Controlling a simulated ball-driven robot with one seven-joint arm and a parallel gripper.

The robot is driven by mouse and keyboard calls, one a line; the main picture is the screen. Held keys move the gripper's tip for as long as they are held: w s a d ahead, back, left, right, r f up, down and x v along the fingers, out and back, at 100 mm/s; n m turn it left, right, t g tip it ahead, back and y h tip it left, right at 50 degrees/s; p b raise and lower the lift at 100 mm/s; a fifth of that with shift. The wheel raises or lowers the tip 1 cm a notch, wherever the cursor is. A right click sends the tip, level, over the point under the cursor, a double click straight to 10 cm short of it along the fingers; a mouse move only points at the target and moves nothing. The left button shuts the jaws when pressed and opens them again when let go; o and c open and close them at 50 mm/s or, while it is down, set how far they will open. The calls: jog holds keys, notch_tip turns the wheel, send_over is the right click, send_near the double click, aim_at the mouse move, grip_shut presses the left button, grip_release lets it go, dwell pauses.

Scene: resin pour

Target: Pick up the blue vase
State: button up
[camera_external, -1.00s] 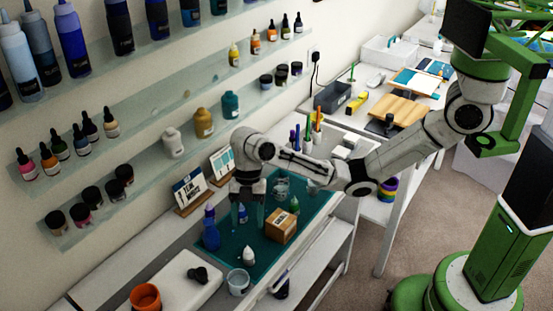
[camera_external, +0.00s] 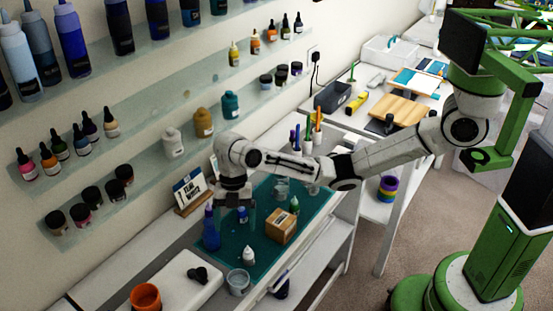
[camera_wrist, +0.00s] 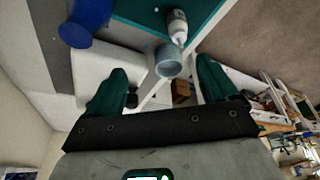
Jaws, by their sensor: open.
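The blue vase (camera_external: 211,237) stands upright at the left edge of the teal mat (camera_external: 232,251) in the external view, with a narrow neck above a wider body. In the wrist view it appears as a blue round shape (camera_wrist: 88,18) at the top left, partly cut off by the frame. My gripper (camera_external: 236,208) is just right of the vase's upper part in the external view, above the mat. In the wrist view my gripper (camera_wrist: 160,66) has its two teal fingers apart, and the vase lies outside them, beyond the left finger.
A cardboard box (camera_external: 281,226), a white dropper bottle (camera_external: 248,256) and a clear cup (camera_external: 238,282) stand close by. A sign on a wooden stand (camera_external: 190,190) is behind the vase. An orange pot (camera_external: 146,297) is at front left. Glass shelves with bottles line the wall.

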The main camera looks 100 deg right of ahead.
aim_at(207, 223)
jog(key=w+d+h+b, duration=0.1)
jog(key=w+b, duration=0.1)
jog(key=b, duration=0.1)
jog(key=w+d+h+b, duration=0.1)
jog(key=w+b, duration=0.2)
jog(key=b, duration=0.1)
jog(key=w+d+h+b, duration=0.1)
jog(key=w+b, duration=0.1)
jog(key=b, duration=0.1)
jog(key=shift+w+d+g+b, duration=0.2)
jog(key=shift+d+g+b, duration=0.05)
jog(key=shift+g+b, duration=0.1)
jog(key=shift+w+d+r+h+b, duration=0.25)
jog(key=shift+d+r+h+b, duration=0.05)
jog(key=shift+d+h+b, duration=0.15)
notch_tip(207, 223, down, 5)
jog(key=shift+f, duration=0.1)
jog(key=f, duration=0.4)
jog(key=shift+s+d, duration=0.3)
jog(key=shift+d, duration=0.1)
jog(key=shift+f, duration=0.65)
jog(key=shift+c, duration=0.2)
jog(key=c, duration=1.2)
